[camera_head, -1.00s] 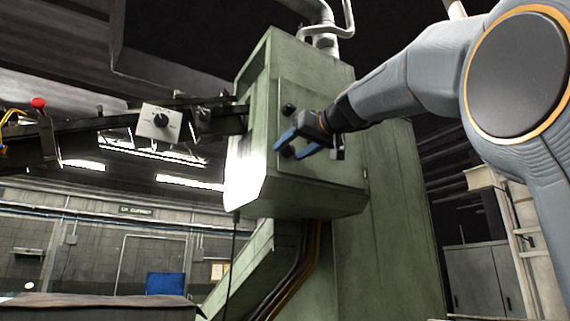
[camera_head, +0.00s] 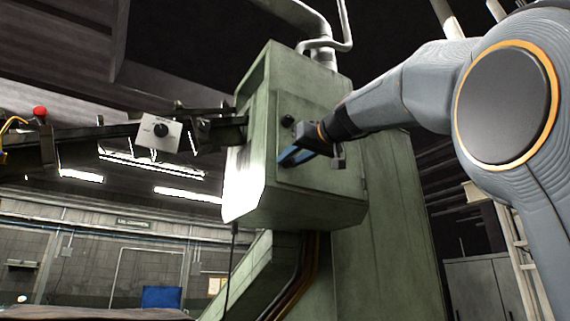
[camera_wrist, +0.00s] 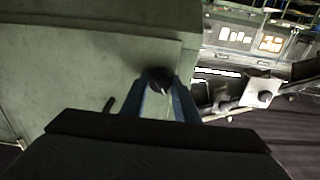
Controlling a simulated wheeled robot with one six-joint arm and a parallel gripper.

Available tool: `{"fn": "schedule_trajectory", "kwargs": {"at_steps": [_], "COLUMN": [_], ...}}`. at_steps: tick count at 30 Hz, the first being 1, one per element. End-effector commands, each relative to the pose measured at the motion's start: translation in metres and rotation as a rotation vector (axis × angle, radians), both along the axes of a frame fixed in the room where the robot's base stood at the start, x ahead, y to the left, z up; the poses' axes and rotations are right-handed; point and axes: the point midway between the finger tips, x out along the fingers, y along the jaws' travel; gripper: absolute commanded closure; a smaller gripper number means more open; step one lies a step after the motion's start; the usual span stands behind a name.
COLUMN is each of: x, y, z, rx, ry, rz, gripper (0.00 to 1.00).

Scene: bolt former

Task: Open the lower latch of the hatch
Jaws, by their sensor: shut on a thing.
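The hatch (camera_head: 318,108) is a flat green door on the green machine housing, and it looks closed. Its upper latch (camera_head: 288,121), a small black knob, is in plain sight near the hatch's left edge. My gripper (camera_head: 287,157), with blue fingers, is at the lower latch just below and hides it in the head view. In the wrist view the dark round lower latch (camera_wrist: 158,77) sits between the tips of my gripper (camera_wrist: 161,88), and the fingers are shut on it. How far the latch is turned cannot be told.
A control box with a black dial (camera_head: 158,132) sits on a dark rail to the left of the housing. A red knob (camera_head: 40,111) is farther left. Cables (camera_head: 300,275) run down below the housing. The space in front of the hatch looks clear apart from my arm.

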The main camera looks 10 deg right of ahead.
Motion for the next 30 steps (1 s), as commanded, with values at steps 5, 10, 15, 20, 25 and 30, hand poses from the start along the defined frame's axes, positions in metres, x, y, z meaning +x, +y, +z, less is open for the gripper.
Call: {"fn": "schedule_trajectory", "kwargs": {"at_steps": [5, 10, 15, 20, 25, 30], "x": [-0.0003, 0.0000, -0.0004, -0.0004, 0.0002, 0.0003], "y": [-0.0001, 0.0000, -0.0001, 0.0002, 0.0000, 0.0000], "z": [0.0012, 0.0002, 0.0013, 0.0008, -0.0004, -0.0006], "rx": [0.183, 0.300, 0.437, 0.583, 0.622, 0.620], "ry": [0.062, 0.100, 0.144, 0.192, 0.203, 0.203], "rz": [-0.001, 0.000, -0.001, 0.000, 0.000, 0.000], "gripper": [1.00, 1.00, 1.00, 1.00, 1.00, 0.62]}}
